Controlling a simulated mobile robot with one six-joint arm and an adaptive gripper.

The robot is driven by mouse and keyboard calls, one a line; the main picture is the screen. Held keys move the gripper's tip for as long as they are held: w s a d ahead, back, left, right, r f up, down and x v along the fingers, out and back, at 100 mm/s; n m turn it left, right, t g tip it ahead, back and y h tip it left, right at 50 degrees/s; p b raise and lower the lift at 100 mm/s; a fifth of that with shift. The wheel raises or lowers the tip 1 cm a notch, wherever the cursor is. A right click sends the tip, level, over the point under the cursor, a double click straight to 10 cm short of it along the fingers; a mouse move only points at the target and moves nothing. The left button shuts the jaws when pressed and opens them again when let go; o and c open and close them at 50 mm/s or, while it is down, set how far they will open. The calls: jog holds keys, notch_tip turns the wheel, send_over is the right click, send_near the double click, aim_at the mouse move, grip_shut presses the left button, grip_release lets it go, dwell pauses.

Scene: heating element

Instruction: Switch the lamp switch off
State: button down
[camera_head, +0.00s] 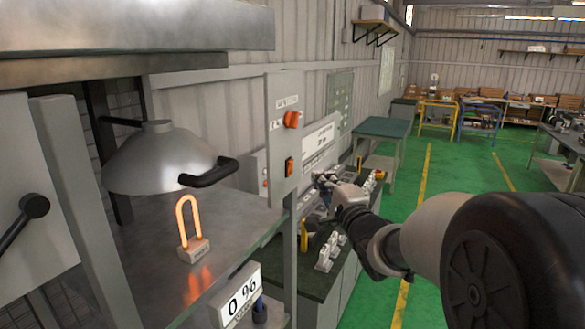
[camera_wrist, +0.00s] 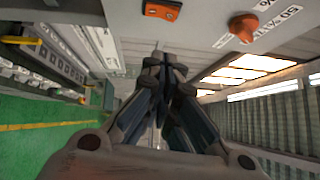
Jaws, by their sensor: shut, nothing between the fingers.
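A grey upright panel (camera_head: 284,140) carries an orange rotary knob (camera_head: 291,119) above an orange rocker switch (camera_head: 289,167). In the wrist view the rocker (camera_wrist: 162,9) is at the top edge and the knob (camera_wrist: 242,27) is to its right. I cannot read which of them is labelled as the lamp switch. My gripper (camera_head: 323,181) is to the right of the panel, a little lower than the rocker. In the wrist view its closed fingers (camera_wrist: 164,62) point toward the panel, below the rocker and apart from it. It holds nothing.
A glowing heating element (camera_head: 189,222) stands on the metal bench left of the panel, under a metal dome (camera_head: 165,160) with a black handle. A "0 %" display (camera_head: 240,294) is at the bench's front. A dark-topped bench with small devices (camera_head: 327,250) lies below my arm.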

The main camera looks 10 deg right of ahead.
aim_at(291, 168)
jog(key=w+a+p, duration=0.1)
jog(key=w+a, duration=0.2)
jog(key=w, duration=0.2)
jog(key=shift+w+a+r, duration=0.15)
jog(key=shift+a+r, duration=0.2)
jog(key=shift+w+a+r, duration=0.1)
jog(key=shift+a+r, duration=0.15)
jog(key=shift+b, duration=0.3)
